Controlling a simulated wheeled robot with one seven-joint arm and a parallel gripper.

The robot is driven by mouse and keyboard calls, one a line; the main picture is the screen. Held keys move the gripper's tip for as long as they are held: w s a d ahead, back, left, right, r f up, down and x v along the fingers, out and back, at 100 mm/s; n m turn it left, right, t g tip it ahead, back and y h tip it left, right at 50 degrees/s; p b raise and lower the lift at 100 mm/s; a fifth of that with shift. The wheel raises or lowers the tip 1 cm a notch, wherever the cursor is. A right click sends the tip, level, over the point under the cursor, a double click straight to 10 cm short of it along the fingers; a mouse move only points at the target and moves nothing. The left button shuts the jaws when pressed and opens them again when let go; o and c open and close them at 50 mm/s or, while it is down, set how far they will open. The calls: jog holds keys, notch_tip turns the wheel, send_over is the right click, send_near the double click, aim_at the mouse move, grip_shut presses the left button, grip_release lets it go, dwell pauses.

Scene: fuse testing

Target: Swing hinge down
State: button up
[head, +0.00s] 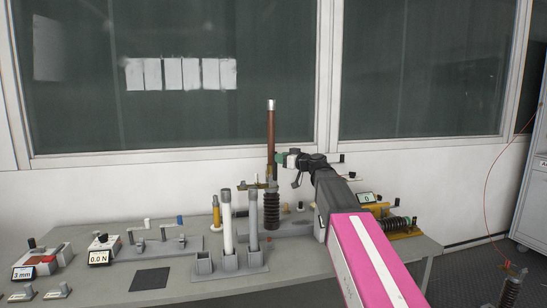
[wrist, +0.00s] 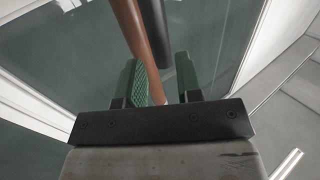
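A brown fuse tube (head: 271,140) with a pale metal cap stands upright above the ribbed dark insulator (head: 271,211) in the head view. Its lower end is at a brassy hinge mount (head: 262,186) on the insulator. My gripper (head: 282,158) is beside the tube's lower half, coming from the right. In the wrist view, the green-padded fingers of my gripper (wrist: 160,85) are apart, with the brown tube (wrist: 138,40) between them. The tube is close to the left finger, with a gap to the right one. Whether it touches the left finger I cannot tell.
A second ribbed insulator (head: 396,223) lies on the table's right side. Gauges (head: 98,257) and a black mat (head: 150,279) are at left. A window wall (head: 180,70) stands behind the table.

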jog(key=x, duration=0.6)
grip_shut()
